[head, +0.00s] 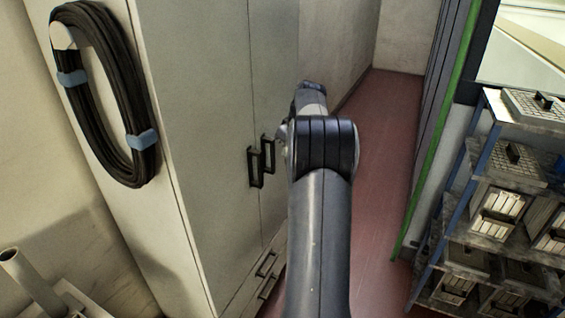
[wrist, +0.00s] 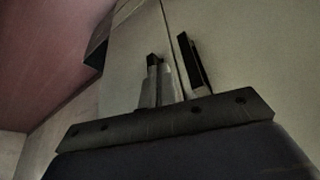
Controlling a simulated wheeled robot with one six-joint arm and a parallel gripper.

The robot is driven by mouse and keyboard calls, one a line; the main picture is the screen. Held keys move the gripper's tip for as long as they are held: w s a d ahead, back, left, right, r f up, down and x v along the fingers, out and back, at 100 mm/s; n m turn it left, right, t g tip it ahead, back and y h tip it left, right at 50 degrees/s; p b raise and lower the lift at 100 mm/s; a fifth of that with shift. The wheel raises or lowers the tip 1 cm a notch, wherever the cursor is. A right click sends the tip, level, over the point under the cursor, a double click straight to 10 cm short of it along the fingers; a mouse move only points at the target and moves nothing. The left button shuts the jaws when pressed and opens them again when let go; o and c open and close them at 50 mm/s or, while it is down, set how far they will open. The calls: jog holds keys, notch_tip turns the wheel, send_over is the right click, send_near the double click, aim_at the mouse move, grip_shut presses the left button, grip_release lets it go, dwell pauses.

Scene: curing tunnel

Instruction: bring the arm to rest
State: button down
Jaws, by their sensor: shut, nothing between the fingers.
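My arm (head: 322,230) stretches forward from the bottom middle of the head view, in front of the cabinet's right side. Its far end hides my gripper in that view. In the wrist view my gripper (wrist: 154,64) shows its two fingers close together, shut and empty. A dark cabinet handle (wrist: 194,64) is just right of the fingers in that view; I cannot tell how far away it is.
A tall pale cabinet (head: 200,110) stands on the left, with black door handles (head: 256,164) close to my arm. A coiled black cable (head: 98,95) hangs on its side. A rack (head: 455,180) with several boxes stands right. Red floor (head: 385,130) is clear between.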

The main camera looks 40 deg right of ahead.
jog(key=v, duration=0.2)
jog(key=shift+s+r, duration=0.1)
jog(key=shift+r, duration=0.15)
jog(key=shift+f, duration=0.1)
